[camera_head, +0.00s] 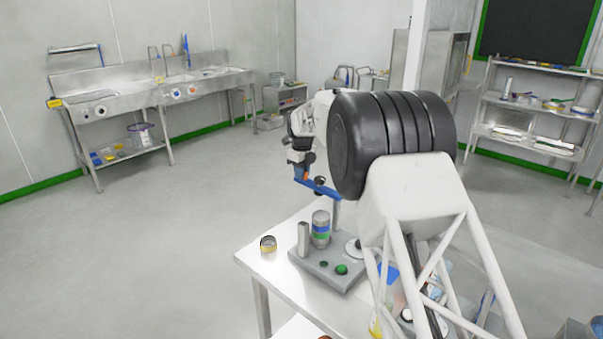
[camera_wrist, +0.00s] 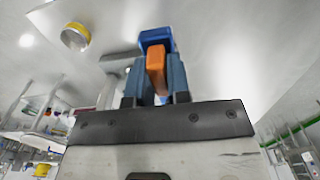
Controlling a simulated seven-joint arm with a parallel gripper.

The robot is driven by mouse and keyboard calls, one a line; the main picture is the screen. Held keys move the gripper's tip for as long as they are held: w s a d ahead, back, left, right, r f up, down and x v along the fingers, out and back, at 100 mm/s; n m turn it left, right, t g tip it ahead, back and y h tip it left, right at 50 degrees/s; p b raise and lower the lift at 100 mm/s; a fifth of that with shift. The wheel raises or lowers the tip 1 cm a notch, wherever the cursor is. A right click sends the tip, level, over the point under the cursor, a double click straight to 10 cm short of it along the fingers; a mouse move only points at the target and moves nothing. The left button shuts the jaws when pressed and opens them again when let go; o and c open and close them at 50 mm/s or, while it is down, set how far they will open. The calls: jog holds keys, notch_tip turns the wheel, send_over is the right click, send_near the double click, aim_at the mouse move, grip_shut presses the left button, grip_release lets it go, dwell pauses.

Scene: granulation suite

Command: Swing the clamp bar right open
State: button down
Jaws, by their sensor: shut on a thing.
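The blue clamp bar (camera_head: 325,191) runs from an upright post at the back of a grey machine base (camera_head: 325,270), above a silver canister (camera_head: 320,230) with a green and blue band. A black knob (camera_head: 319,181) sits on the bar. My gripper (camera_head: 304,168) is at the bar's left end, pointing down. In the wrist view my gripper (camera_wrist: 158,75) has its two fingers closed on an orange grip (camera_wrist: 156,67), with the blue end of the bar (camera_wrist: 155,37) just beyond it. My arm hides part of the machine's right side.
The machine stands on a white table (camera_head: 270,262). Bottles and a blue item (camera_head: 388,275) stand behind my arm at right. The floor to the left is clear.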

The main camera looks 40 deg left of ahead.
jog(key=c, duration=1.1)
grip_release()
jog(key=shift+w, duration=0.15)
jog(key=shift+r, duration=0.15)
jog(key=shift+r, duration=3.8)
jog(key=shift+d, duration=0.1)
